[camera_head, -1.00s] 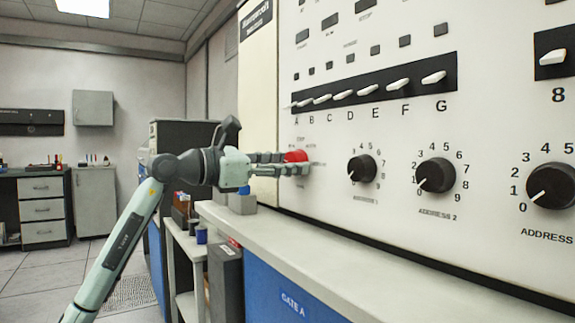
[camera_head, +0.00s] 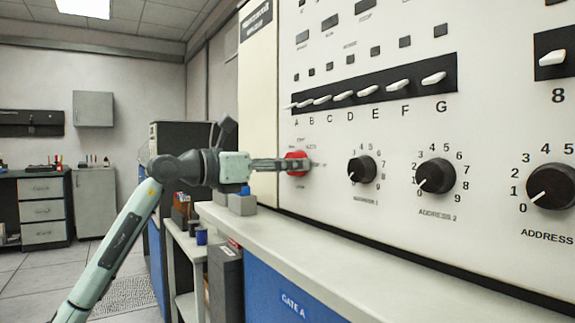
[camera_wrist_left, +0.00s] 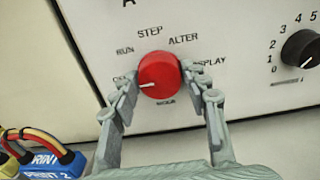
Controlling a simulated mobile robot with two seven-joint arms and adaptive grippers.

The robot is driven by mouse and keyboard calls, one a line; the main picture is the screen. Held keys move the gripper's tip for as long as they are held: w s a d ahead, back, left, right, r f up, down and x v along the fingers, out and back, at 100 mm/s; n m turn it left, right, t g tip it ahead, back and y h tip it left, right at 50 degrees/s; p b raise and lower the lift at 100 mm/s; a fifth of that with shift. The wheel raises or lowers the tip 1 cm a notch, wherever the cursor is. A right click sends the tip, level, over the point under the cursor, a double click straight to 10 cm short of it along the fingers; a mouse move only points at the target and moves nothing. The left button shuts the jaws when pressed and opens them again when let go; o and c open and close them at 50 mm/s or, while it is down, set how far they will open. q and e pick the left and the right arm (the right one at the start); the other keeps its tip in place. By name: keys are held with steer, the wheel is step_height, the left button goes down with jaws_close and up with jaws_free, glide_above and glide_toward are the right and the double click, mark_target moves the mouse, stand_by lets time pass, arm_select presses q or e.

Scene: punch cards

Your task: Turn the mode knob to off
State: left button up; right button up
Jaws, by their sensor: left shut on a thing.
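The red mode knob (camera_head: 297,157) is on the white panel, left of the black address dials. In the left wrist view the knob (camera_wrist_left: 160,68) has a white mark pointing left and slightly down, toward a label partly hidden by a finger. RUN, STEP, ALTER and DISPLAY are printed around it, with MODE below. My left gripper (camera_head: 298,165) reaches the knob from the left. In the wrist view my left gripper (camera_wrist_left: 160,80) has one finger on each side of the knob, shut on it. My right gripper is not in view.
A row of white lever switches (camera_head: 371,90) sits above. The ADDRESS 1 dial (camera_head: 362,169) is to the right. A pale ledge (camera_head: 330,250) runs below the panel. A small grey-blue block (camera_head: 242,204) stands on the ledge under my gripper.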

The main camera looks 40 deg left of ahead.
arm_select(q)
steer(key=o, duration=1.2)
steer(key=v, duration=1.2)
